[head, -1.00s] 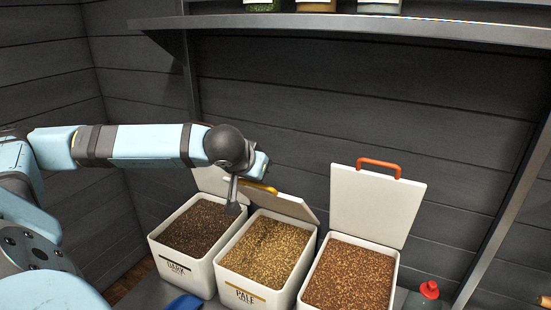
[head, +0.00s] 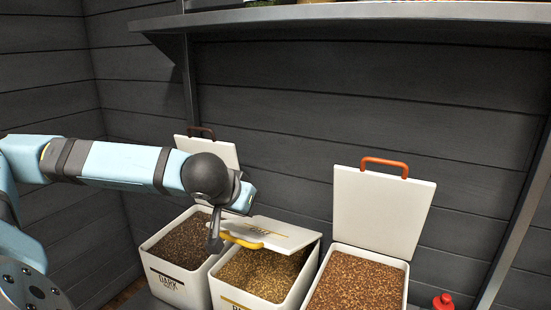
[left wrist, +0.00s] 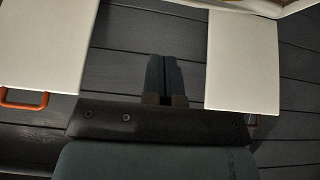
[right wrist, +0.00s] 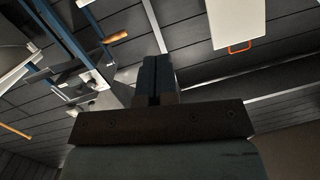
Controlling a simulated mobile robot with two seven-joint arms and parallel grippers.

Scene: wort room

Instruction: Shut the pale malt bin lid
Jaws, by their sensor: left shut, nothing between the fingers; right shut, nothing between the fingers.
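The pale malt bin (head: 238,295) is the middle of three white bins and is full of light grain. Its white lid (head: 285,232), with a yellow handle (head: 243,241), is hinged at the back and slopes low over the rear of the bin, leaving the front grain uncovered. My left gripper (head: 214,244) is shut and empty, fingers down, just left of the handle; I cannot tell whether it touches the lid. It also shows shut in the left wrist view (left wrist: 158,75). My right gripper (right wrist: 156,72) is shut and empty, seen only in its own wrist view.
The dark malt bin (head: 180,291) stands left, its lid (head: 220,149) upright behind my arm. The right bin (head: 320,302) has an upright lid (head: 380,212) with an orange handle. A red-topped bottle (head: 443,301) stands at right. A shelf (head: 350,15) runs above.

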